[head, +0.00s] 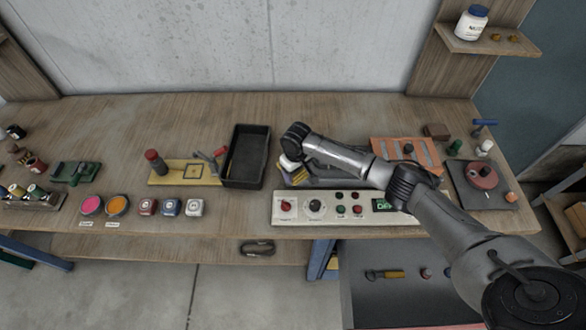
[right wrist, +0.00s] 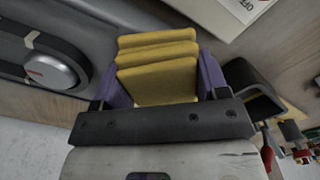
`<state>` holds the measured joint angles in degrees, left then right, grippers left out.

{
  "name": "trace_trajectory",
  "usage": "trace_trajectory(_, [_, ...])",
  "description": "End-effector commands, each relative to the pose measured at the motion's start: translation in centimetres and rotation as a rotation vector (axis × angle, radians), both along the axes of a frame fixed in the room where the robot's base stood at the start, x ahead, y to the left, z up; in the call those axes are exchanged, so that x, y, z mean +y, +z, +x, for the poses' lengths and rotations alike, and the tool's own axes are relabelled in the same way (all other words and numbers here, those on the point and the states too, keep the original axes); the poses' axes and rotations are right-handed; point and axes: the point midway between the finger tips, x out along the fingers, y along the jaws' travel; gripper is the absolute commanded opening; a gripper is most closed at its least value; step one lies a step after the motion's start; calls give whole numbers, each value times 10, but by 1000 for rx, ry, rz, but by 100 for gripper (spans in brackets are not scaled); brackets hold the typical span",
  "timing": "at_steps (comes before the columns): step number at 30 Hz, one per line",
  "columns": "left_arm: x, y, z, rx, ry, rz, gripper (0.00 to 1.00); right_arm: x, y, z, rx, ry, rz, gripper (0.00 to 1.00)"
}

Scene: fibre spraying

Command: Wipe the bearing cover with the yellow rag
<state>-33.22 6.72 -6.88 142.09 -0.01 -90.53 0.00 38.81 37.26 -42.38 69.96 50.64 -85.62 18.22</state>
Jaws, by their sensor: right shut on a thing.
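My right gripper (head: 291,164) is over the back middle of the bench, just right of the black tray. In the right wrist view its purple fingers (right wrist: 160,88) are shut on the folded yellow rag (right wrist: 158,62). In the head view the rag is mostly hidden by my gripper. A round silver cover (right wrist: 50,70), which looks like the bearing cover, sits in a dark housing (right wrist: 75,50) to the left of the rag. It carries a small reddish mark. The rag appears apart from it. My left gripper is not in view.
The black tray (head: 262,148) stands left of my right gripper. A control panel (head: 264,208) with knobs and buttons lies in front. An orange slotted board (head: 422,148) and a dark plate (head: 500,194) with a red disc are at right.

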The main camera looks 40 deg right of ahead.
Motion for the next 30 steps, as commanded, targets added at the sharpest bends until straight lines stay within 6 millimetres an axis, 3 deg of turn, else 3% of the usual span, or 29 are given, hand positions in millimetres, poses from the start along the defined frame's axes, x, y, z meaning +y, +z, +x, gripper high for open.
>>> trace_trajectory(5, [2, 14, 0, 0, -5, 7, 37, -11, 4, -10, 2, 0, -1, 49])
trace_trajectory(30, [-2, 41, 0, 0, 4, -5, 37, -36, 0, -32, 1, 0, -1, 49])
